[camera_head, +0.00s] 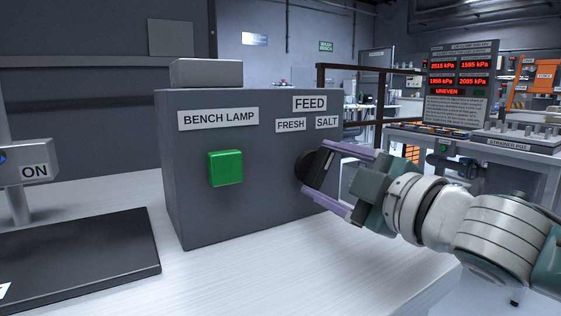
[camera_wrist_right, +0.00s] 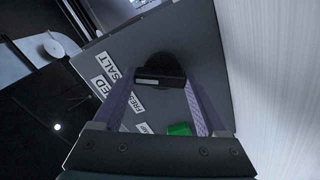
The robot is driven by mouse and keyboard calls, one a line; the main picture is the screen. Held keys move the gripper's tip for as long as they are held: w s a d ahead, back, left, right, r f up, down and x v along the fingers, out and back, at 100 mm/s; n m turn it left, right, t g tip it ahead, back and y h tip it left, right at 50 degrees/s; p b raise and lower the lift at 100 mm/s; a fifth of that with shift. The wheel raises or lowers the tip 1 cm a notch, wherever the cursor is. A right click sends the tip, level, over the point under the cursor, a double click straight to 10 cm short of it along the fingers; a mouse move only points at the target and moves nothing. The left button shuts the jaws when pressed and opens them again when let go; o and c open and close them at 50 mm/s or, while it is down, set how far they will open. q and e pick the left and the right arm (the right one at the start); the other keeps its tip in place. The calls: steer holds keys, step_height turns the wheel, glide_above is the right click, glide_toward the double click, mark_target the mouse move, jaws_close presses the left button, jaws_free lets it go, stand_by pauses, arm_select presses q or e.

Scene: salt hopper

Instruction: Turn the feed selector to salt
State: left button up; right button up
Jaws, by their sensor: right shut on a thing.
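The feed selector is a black round knob (camera_head: 315,166) with a raised bar, low on the right of the grey box front. Above it are the FEED sign (camera_head: 309,104), the FRESH label (camera_head: 290,125) and the SALT label (camera_head: 327,122). My right gripper (camera_head: 314,168) is shut on the knob, one purple finger above and one below. In the right wrist view the knob's bar (camera_wrist_right: 160,78) lies between the fingertips, with a pale mark toward its left end. I cannot tell which label it points to. My left gripper is not in view.
A green button (camera_head: 225,168) under a BENCH LAMP label is on the same box front. A dark plate (camera_head: 80,255) and a post with an ON sign (camera_head: 36,171) stand left. A pressure display (camera_head: 458,83) reads UNEVEN at the back right. The white bench front is clear.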

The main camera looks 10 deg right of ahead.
steer(key=shift+m, duration=0.7)
steer(key=o, duration=1.3)
steer(key=p+v, duration=0.2)
steer(key=v, duration=0.8)
